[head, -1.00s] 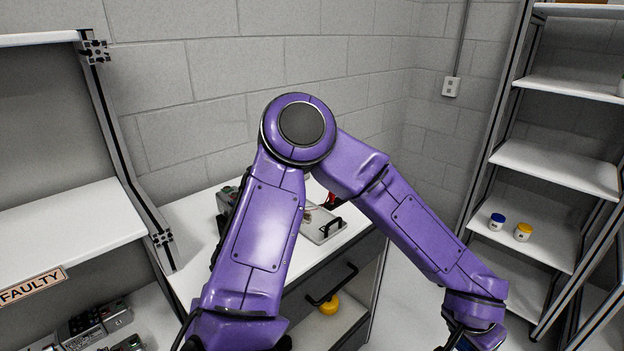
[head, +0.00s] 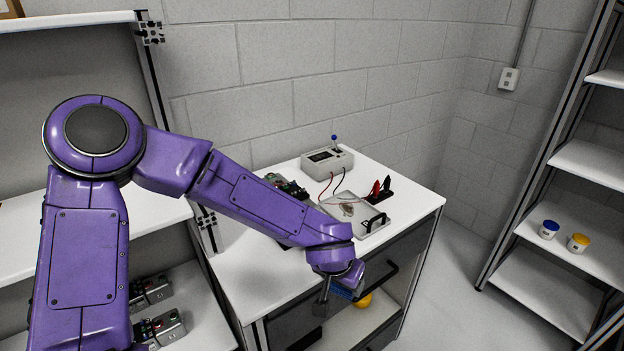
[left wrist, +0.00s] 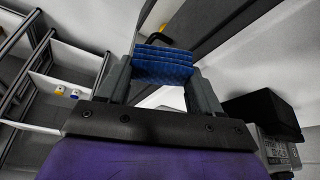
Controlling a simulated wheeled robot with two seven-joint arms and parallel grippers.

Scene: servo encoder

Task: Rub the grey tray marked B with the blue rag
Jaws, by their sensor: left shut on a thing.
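A grey tray (head: 350,212) with black handles lies on the white bench top, with a brownish smudge on its surface. I cannot read a letter on it. My left gripper (head: 336,292) hangs in front of the bench drawers, below and in front of the tray. It is shut on the folded blue rag (left wrist: 165,65), which sits between the two fingers in the left wrist view (left wrist: 160,85). In the head view only a small blue part of the rag (head: 345,292) shows under my wrist. My right gripper is not in view.
A meter box (head: 327,160) with leads and red and black clips (head: 379,190) stand behind the tray. A circuit device (head: 288,186) is left of it. A drawer handle (head: 380,276) juts out near my gripper. Shelves (head: 575,240) with two jars stand right.

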